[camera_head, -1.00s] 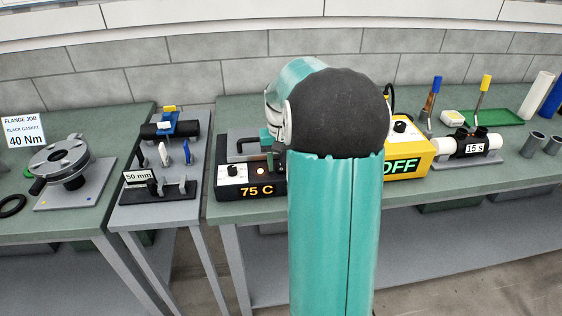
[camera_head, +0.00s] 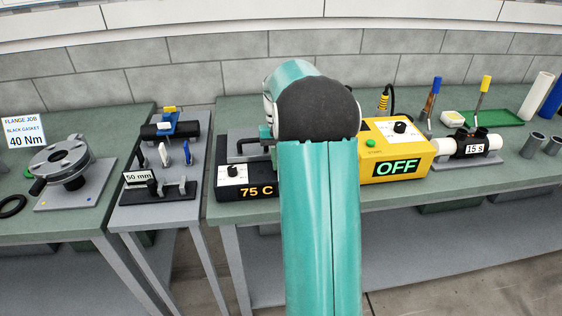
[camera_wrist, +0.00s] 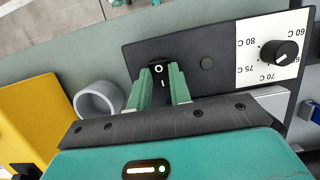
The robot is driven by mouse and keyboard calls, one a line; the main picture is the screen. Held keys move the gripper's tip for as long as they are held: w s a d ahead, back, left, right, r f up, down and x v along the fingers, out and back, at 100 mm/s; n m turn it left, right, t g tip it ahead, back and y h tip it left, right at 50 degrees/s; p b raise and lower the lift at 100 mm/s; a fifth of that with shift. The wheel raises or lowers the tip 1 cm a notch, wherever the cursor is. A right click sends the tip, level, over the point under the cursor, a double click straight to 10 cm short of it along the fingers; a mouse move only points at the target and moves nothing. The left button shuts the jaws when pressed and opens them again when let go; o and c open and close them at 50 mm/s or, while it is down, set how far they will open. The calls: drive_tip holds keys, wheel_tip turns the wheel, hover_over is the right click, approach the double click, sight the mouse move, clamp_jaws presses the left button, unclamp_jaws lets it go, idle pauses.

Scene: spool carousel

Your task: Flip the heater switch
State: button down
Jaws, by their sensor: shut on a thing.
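The heater box is a black panel (camera_wrist: 218,42) in the wrist view, with a black rocker switch (camera_wrist: 160,72) marked O and I. My gripper (camera_wrist: 165,84) has its two green fingers on either side of the switch, shut on it. A black dial (camera_wrist: 279,53) sits on a white temperature scale. In the head view, the heater box (camera_head: 234,193) reads "75 C" on its front. My arm hides its right part, with the switch and my fingertips.
A yellow box (camera_head: 425,150) reading "OFF" stands right of the heater. A grey ring (camera_wrist: 98,99) lies between them in the wrist view. A pipe fixture (camera_head: 467,145) marked "15 s" is farther right. A clamp stand (camera_head: 160,190) and a flange (camera_head: 70,160) are left.

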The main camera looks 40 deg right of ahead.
drive_tip(key=shift+w+d+g+y, duration=0.2)
drive_tip(key=shift+g+y, duration=0.3)
drive_tip(key=shift+g, duration=0.2)
drive_tip(key=c, duration=1.3)
unclamp_jaws()
drive_tip(key=shift+v, duration=6.85)
drive_tip(key=shift+a+r, duration=0.1)
